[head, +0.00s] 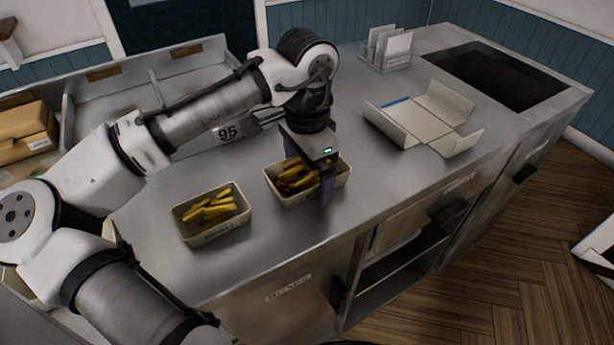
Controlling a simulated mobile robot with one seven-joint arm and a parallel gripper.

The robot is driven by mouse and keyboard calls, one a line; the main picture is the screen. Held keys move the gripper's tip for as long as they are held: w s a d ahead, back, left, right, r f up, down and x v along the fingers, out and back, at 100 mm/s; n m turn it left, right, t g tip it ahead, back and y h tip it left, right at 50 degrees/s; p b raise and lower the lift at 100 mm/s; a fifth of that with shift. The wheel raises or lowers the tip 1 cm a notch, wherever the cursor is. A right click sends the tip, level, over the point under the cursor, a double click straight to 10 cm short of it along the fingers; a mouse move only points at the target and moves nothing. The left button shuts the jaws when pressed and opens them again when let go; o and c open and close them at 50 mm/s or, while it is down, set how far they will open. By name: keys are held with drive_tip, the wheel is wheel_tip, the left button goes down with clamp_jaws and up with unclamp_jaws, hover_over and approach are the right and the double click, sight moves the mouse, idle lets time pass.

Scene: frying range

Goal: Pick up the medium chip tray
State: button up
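Two pale chip trays filled with yellow chips stand on the steel counter. One chip tray (281,197) is under my gripper, and the other chip tray (187,233) stands to its left, nearer the front. I cannot read the sizes on them, so I cannot tell which is the medium one. My gripper (309,172) points down over the right tray. Its purple fingers are spread across the tray, one in front of the near wall and one at the far side. I see no clear grip on the walls. The far fingertip is hidden.
An unfolded box (427,117) lies on the counter to the right. A card holder (387,50) stands at the back, and a dark recess (490,75) is at the far right. A partitioned steel bin with brown boxes (25,125) is at the left. The counter's front edge is close to both trays.

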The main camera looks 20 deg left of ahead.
drive_tip(key=c, duration=1.6)
drive_tip(key=shift+r, duration=0.1)
